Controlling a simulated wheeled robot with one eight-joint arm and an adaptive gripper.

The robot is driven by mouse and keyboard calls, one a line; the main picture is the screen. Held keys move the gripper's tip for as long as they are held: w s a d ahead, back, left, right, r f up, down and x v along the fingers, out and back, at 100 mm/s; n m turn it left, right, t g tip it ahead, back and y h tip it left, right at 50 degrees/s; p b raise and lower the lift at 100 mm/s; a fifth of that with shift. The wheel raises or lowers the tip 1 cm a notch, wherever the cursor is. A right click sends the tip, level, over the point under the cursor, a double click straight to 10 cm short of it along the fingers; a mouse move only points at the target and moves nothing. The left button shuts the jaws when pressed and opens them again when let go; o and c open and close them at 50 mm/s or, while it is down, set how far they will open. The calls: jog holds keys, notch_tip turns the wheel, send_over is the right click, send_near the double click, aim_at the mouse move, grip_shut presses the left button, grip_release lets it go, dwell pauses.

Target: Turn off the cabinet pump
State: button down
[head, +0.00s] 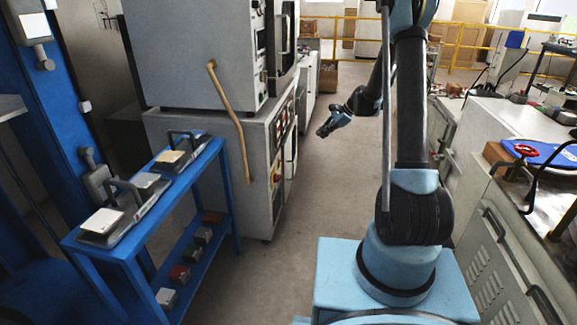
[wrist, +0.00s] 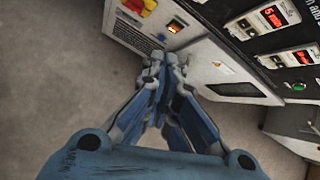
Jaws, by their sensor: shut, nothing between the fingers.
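The grey cabinet (head: 205,150) stands left of centre in the head view, with a control panel on its right-hand face. In the wrist view the panel carries a yellow-and-red switch (wrist: 135,6) and a small orange-lit switch or display (wrist: 176,26). I cannot tell which control belongs to the pump. My gripper (head: 325,132) is raised over the aisle, to the right of the cabinet. In the wrist view my gripper (wrist: 158,58) is shut and empty, its tips below the lit switch in the picture. I cannot tell whether they touch the panel.
Red-lit displays (wrist: 270,17) line the panel, with a green button (wrist: 299,86) nearby. A grey oven-like unit (head: 200,50) sits on the cabinet. A blue rack (head: 190,180) stands left, a workbench (head: 500,125) right. The aisle floor (head: 330,180) is clear.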

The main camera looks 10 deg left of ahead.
jog(key=w+a+f+m+y, duration=0.1)
jog(key=w+a+f+m, duration=0.1)
jog(key=f, duration=0.6)
jog(key=w+a+f+m+y, duration=0.1)
jog(key=w+a+f+m, duration=0.1)
jog(key=f, duration=0.7)
jog(key=shift+w+a+g, duration=0.3)
jog(key=shift+w+a, duration=0.6)
jog(key=shift+w, duration=0.2)
jog(key=shift+a, duration=0.1)
jog(key=a+r+x, duration=0.2)
jog(key=x, duration=1)
jog(key=shift+a, duration=0.2)
